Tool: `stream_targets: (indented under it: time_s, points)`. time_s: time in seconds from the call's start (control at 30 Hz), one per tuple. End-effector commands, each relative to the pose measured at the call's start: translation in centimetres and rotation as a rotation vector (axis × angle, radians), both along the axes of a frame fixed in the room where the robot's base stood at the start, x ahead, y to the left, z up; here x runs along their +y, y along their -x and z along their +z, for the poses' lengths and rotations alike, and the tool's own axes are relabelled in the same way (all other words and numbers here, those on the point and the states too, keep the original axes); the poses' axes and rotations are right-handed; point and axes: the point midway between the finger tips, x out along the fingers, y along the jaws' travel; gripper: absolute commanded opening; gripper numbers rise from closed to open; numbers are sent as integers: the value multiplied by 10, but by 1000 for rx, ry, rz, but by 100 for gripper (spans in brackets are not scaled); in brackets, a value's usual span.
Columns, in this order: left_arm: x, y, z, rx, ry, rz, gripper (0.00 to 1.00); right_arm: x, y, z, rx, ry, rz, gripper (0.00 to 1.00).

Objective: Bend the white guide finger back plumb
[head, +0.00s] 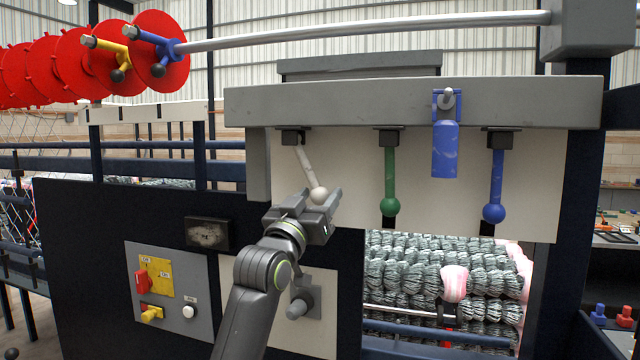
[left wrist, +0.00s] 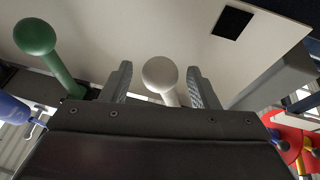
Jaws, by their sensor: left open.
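The white guide finger (head: 305,165) hangs from a dark bracket under the grey beam. It is tilted, its ball end lower and to the right of its top. The green finger (head: 390,175) and the blue finger (head: 497,180) beside it hang about plumb. My left gripper (head: 320,203) is open at the white finger's ball. In the left wrist view, the white ball (left wrist: 160,73) shows between the two spread jaws, with a visible gap on each side. The green finger (left wrist: 45,48) stands outside the jaws, to the left. My right gripper is not in view.
A blue tag-like part (head: 446,148) hangs between the green and blue fingers. The pale panel (head: 440,205) lies behind the fingers. A control box (head: 172,290) with red and yellow switches is at lower left. Red discs (head: 160,65) sit at upper left.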

Motion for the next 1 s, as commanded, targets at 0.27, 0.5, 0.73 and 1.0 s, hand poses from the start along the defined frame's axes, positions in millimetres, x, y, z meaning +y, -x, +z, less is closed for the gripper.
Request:
stream_targets:
  time_s: [0.27, 0.5, 0.73, 1.0]
  points:
    - [-6, -12, 6, 0, 1, 0, 55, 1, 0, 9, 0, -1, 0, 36]
    - [-6, -13, 5, 0, 1, 0, 55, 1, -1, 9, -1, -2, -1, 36]
    - [-6, -13, 6, 0, 1, 0, 28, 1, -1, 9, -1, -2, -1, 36]
    - [-6, -13, 5, 0, 1, 0, 0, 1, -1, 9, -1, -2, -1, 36]
